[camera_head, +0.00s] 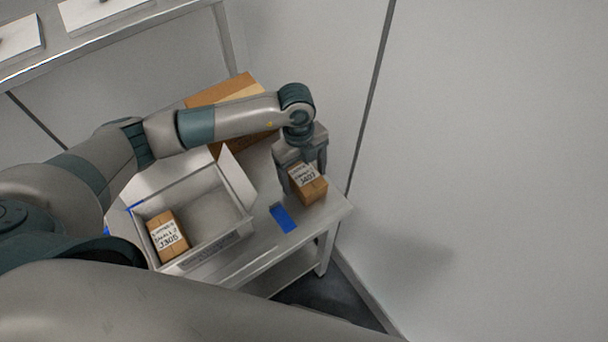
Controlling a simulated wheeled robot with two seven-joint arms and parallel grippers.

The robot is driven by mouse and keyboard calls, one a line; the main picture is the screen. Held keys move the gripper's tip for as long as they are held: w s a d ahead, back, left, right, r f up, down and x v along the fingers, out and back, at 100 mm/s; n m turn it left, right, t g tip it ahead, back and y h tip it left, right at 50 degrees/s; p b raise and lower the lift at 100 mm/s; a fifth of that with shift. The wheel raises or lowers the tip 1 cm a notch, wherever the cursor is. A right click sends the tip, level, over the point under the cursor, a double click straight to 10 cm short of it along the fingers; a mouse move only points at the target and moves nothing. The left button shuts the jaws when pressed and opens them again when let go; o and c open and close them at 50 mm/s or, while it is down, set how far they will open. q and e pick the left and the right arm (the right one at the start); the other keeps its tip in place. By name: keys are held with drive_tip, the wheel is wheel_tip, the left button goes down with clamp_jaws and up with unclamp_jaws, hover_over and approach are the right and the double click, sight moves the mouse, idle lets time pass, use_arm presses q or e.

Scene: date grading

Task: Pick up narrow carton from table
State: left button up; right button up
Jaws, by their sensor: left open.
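A small brown carton (311,189) with a white label stands near the right corner of the grey table (262,243). My left gripper (304,176) is directly above it, pointing down, with its open fingers on either side of the carton's upper part. Whether the fingers touch the carton cannot be told. A second brown carton (166,236) with a white label lies inside the open grey box (213,208), at its left end. My right gripper is not in view.
A larger cardboard box (222,90) stands at the table's back, partly hidden by my left arm. A blue patch (283,218) lies on the table beside the carton. A metal shelf (130,30) is at upper left. A wall is close on the right.

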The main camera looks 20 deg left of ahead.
sight(305, 174)
use_arm(q)
drive_tip(key=shift+f, duration=0.2)
idle(0.3)
drive_tip(key=c, duration=1.3)
drive_tip(key=shift+r, duration=0.15)
drive_tip(key=shift+r+b, duration=0.45)
drive_tip(key=shift+r, duration=0.05)
wheel_tip(305, 174, up, 2)
drive_tip(key=shift+r+b, duration=0.1)
drive_tip(key=shift+b, duration=0.5)
drive_tip(key=s+d+r+b, duration=0.1)
drive_tip(key=d+r, duration=0.1)
drive_tip(key=d, duration=0.1)
drive_tip(key=s+d+r+b, duration=0.1)
drive_tip(key=s+d+r, duration=0.1)
drive_tip(key=d+r, duration=0.1)
drive_tip(key=s+d+r+b, duration=0.1)
drive_tip(key=d+r, duration=0.1)
drive_tip(key=d, duration=0.2)
drive_tip(key=shift+s+d+r+b, duration=0.3)
drive_tip(key=shift+d, duration=0.1)
